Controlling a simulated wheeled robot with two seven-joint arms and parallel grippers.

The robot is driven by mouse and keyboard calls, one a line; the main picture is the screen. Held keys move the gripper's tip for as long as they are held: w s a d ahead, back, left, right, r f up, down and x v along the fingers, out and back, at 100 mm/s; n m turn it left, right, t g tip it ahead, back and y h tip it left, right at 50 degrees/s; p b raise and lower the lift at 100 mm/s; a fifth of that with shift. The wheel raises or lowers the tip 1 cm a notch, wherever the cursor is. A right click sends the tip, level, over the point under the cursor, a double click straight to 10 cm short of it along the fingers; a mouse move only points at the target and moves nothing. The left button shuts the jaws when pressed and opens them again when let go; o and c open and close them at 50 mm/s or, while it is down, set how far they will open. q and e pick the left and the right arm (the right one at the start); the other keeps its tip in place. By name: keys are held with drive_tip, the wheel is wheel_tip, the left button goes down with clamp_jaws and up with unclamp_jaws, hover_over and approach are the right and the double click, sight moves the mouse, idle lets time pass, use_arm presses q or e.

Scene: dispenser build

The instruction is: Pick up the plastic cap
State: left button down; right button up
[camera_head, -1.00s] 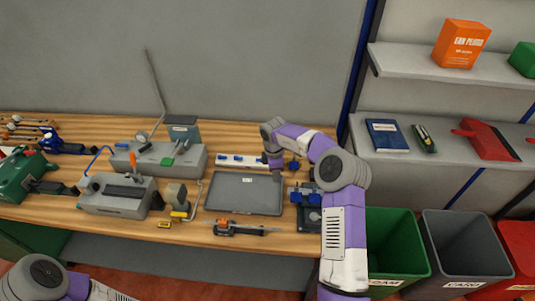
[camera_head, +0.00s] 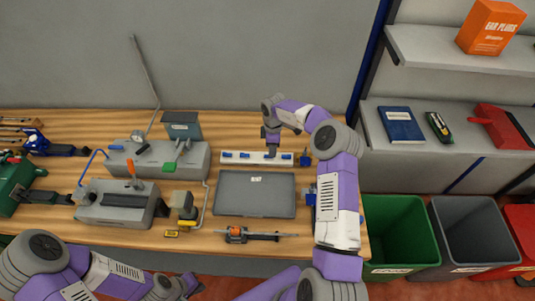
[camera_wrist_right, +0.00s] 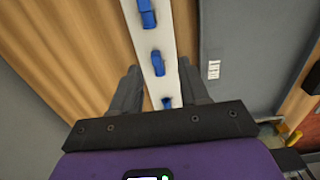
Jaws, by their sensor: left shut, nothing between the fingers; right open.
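Small blue plastic caps sit in a row on a white strip (camera_head: 256,158) at the back of the workbench. One cap (camera_wrist_right: 157,63) lies between the fingers of my right gripper (camera_wrist_right: 158,68) in the right wrist view, with other caps (camera_wrist_right: 148,18) along the strip. My right gripper (camera_head: 271,152) is open and points down over the strip in the head view. Its fingers stand on either side of the strip; whether they touch it I cannot tell. My left gripper (camera_head: 188,284) is shut and empty, low in the head view, in front of the bench.
A grey tray (camera_head: 255,205) lies in front of the strip. Grey fixtures (camera_head: 155,160) stand to the left, with a tool (camera_head: 250,235) at the front edge. Blue parts (camera_head: 310,195) are partly hidden by my right arm. Bins (camera_head: 400,230) stand to the right.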

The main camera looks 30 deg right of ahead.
drive_tip(key=f, duration=0.5)
drive_tip(key=shift+w+d, duration=0.15)
drive_tip(key=shift+w, duration=0.15)
drive_tip(key=shift+r, duration=0.1)
drive_tip(key=shift+s, duration=0.1)
clamp_jaws()
